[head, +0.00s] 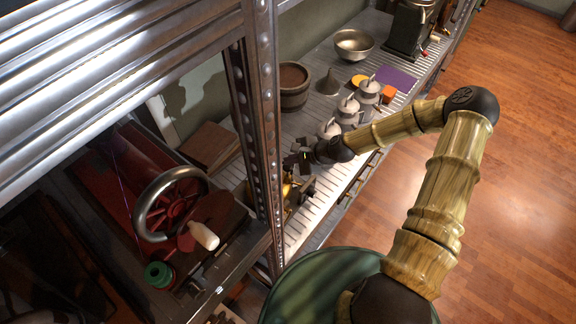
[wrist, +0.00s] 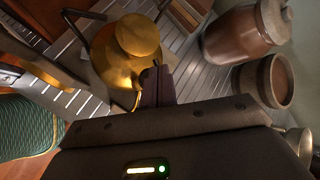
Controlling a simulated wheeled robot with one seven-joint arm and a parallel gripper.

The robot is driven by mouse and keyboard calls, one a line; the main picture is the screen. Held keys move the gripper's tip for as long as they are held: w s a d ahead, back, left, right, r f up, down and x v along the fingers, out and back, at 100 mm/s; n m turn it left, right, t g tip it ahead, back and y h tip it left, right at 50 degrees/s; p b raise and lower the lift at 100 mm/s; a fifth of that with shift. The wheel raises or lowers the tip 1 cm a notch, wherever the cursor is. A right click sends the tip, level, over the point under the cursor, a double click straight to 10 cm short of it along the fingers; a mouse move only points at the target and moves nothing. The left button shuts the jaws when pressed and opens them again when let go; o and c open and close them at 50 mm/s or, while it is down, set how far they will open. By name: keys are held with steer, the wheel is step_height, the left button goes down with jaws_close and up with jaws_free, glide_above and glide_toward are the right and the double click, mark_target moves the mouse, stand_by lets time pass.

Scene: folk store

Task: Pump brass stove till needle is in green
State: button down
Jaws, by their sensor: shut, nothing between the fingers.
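The brass stove (head: 291,192) stands on the slatted shelf just right of the metal post, and is small and partly hidden in the head view. In the wrist view the brass stove (wrist: 105,50) is close, with a round brass knob (wrist: 138,34) on its top. My gripper (head: 301,160) is over the stove in the head view. In the wrist view my gripper (wrist: 156,78) is shut and empty, its tips right by the brass knob; I cannot tell whether they touch. I cannot make out a gauge needle or a green zone in either view.
Several grey lidded pots (head: 348,110), a wooden tub (head: 294,86) and a metal bowl (head: 354,45) stand farther along the shelf. The metal post (head: 262,120) rises close left of the gripper. A red hand-wheel machine (head: 170,205) fills the left bay. Floor at right is clear.

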stand_by(0.5)
steer(key=shift+f, duration=0.4)
steer(key=shift+f+b, duration=0.1)
steer(key=shift+b, duration=0.2)
